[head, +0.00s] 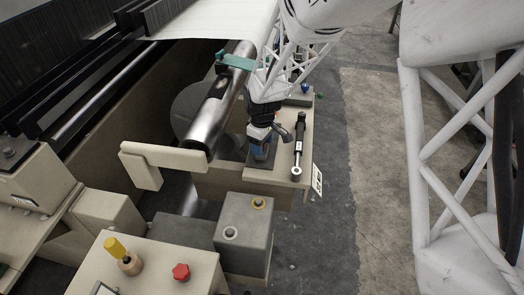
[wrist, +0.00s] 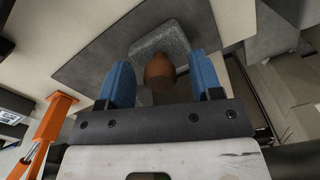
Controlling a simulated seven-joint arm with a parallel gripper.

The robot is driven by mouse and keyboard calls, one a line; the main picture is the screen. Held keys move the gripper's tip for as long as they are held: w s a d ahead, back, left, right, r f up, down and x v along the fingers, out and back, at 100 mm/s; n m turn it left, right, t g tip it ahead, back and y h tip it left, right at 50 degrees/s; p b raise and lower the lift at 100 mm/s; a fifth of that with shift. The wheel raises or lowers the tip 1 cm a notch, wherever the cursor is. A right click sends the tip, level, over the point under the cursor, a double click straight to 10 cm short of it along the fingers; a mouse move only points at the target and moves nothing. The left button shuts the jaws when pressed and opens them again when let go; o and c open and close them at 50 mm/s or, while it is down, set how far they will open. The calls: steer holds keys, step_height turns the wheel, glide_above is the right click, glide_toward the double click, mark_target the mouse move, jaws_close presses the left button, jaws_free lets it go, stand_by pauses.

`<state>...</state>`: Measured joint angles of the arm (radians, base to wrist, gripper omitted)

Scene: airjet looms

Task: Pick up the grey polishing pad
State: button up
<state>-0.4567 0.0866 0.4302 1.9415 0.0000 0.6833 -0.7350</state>
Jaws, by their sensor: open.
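The grey polishing pad (wrist: 172,38) shows in the wrist view as a speckled grey block with a brown rounded knob (wrist: 159,73) on it. It lies on a flat dark grey plate (wrist: 100,66). My gripper (wrist: 162,68) has two blue fingers, open, one on each side of the knob. I cannot tell whether they touch it. In the head view my gripper (head: 260,150) points down over the beige table (head: 240,182). The pad is hidden there behind the gripper or too small to make out.
A large metal roller (head: 215,118) stands close on the left. A grey box (head: 245,225) and a beige panel with a red knob (head: 181,272) are in front.

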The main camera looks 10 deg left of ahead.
steer(key=shift+c, duration=0.3)
steer(key=c, duration=1)
steer(key=shift+r, duration=0.1)
steer(key=shift+r, duration=0.85)
steer(key=shift+s+r, duration=0.1)
steer(key=shift+r, duration=0.85)
steer(key=s+d, duration=0.2)
steer(key=s, duration=0.2)
steer(key=s+d+r, duration=0.1)
steer(key=s+d, duration=0.1)
steer(key=s, duration=0.3)
steer(key=s+d, duration=0.3)
steer(key=s, duration=0.2)
steer(key=shift+s+r, duration=0.15)
